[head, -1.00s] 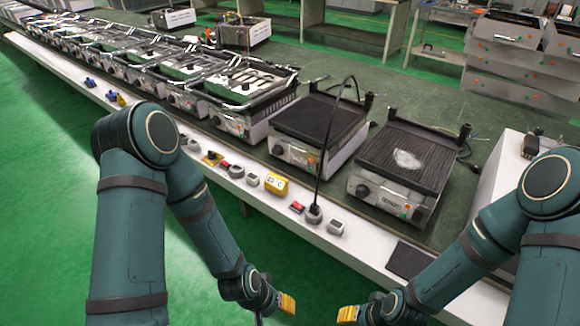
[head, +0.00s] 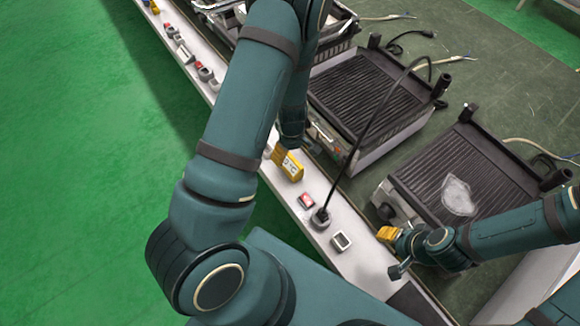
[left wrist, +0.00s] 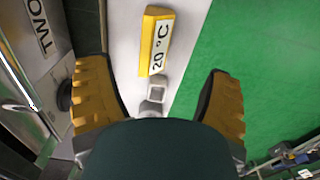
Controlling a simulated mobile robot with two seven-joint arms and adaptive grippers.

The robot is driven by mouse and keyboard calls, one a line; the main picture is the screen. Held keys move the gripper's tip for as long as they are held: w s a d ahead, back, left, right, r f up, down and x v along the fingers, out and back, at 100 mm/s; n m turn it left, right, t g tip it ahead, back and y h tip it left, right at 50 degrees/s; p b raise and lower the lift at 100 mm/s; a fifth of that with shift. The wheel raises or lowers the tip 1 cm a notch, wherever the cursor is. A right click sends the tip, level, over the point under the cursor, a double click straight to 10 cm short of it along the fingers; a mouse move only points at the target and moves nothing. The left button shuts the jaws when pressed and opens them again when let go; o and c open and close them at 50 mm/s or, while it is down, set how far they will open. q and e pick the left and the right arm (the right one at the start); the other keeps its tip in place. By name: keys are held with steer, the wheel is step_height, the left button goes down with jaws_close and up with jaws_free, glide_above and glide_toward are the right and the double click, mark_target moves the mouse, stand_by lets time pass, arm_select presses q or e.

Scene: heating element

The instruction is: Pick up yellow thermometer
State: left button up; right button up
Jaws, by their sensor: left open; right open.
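The yellow thermometer (head: 293,167) with a white "20 °C" label lies on the white ledge in front of the grills. It also shows in the left wrist view (left wrist: 149,40), ahead of the fingers and between their lines. My left gripper (left wrist: 158,75) is open and empty, its yellow fingers spread on either side. In the head view it is at the thermometer, mostly hidden by my forearm; I cannot tell whether they touch. My right gripper (head: 388,233) is open in front of the right grill, with no object seen in it.
A red-topped switch (head: 306,201), a grey socket with a black cable (head: 320,218) and a white switch (head: 341,241) stand along the ledge right of the thermometer. Two ribbed grills (head: 365,95) (head: 470,170) stand behind. Green floor is open in front.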

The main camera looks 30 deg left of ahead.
mark_target(290, 168)
arm_select(q)
steer(key=f, duration=0.1)
steer(key=f+b, duration=0.1)
steer(key=f, duration=0.3)
steer(key=shift+w+f, duration=0.15)
steer(key=shift+w, duration=0.15)
steer(key=shift+s+f+b, duration=0.1)
steer(key=shift+f+b, duration=0.2)
steer(key=shift+f, duration=0.25)
steer(key=shift+w+a+f+b, duration=0.15)
steer(key=shift+f+b, duration=0.15)
steer(key=shift+f, duration=0.6)
steer(key=shift+a+f+b, duration=0.15)
steer(key=shift+f+b, duration=0.2)
steer(key=shift+f, duration=0.55)
steer(key=shift+w+a+f+b, duration=0.15)
steer(key=shift+f+b, duration=0.15)
steer(key=shift+f, duration=0.6)
steer(key=shift+r, duration=0.1)
arm_select(e)
steer(key=f, duration=0.2)
steer(key=w+f, duration=0.1)
steer(key=shift+w+d+f, duration=0.1)
steer(key=shift+w+f, duration=0.05)
steer(key=shift+f, duration=0.25)
arm_select(q)
steer(key=shift+f, duration=0.25)
arm_select(e)
steer(key=shift+f, duration=0.15)
